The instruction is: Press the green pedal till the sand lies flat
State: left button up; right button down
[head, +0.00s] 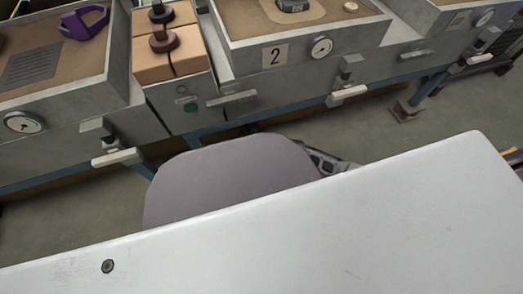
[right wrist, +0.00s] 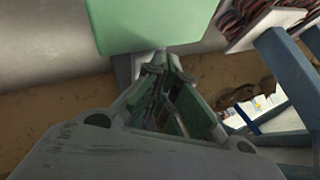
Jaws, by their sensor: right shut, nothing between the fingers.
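A pale green block (right wrist: 150,22), which looks like the green pedal, fills the top middle of the right wrist view. My right gripper (right wrist: 166,66) is shut and empty, its tips just below the block's lower edge. I cannot tell whether they touch it. In the head view, sand lies in a left grey box (head: 75,80) and a middle box marked 2 (head: 345,33). The visible sand surfaces look mostly level, with objects resting on them. The pedal cannot be made out in the head view. My left gripper is not in view.
White-handled levers (head: 120,158) stick out from the box fronts. In the right wrist view, a blue-grey frame leg (right wrist: 283,75) stands close right of my gripper, under a rack (right wrist: 262,26) of reddish pieces.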

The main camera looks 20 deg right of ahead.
jog(key=shift+s+f, duration=0.35)
jog(key=shift+f, duration=0.4)
dwell(0.6)
jog(key=shift+w+r, duration=0.1)
jog(key=shift+w, duration=0.1)
jog(key=shift+w+r, duration=0.1)
jog(key=shift+r, duration=0.05)
jog(key=shift+r+p, duration=0.3)
jog(key=shift+p, duration=0.1)
jog(key=shift+r+p, duration=1.35)
jog(key=shift+w+d+r+p, duration=0.1)
jog(key=shift+w+r+p, duration=0.1)
jog(key=shift+r+p, duration=0.7)
jog(key=shift+r, duration=0.15)
jog(key=shift+w+r+p, duration=0.15)
jog(key=shift+r+p, duration=1.85)
jog(key=shift+r, duration=0.5)
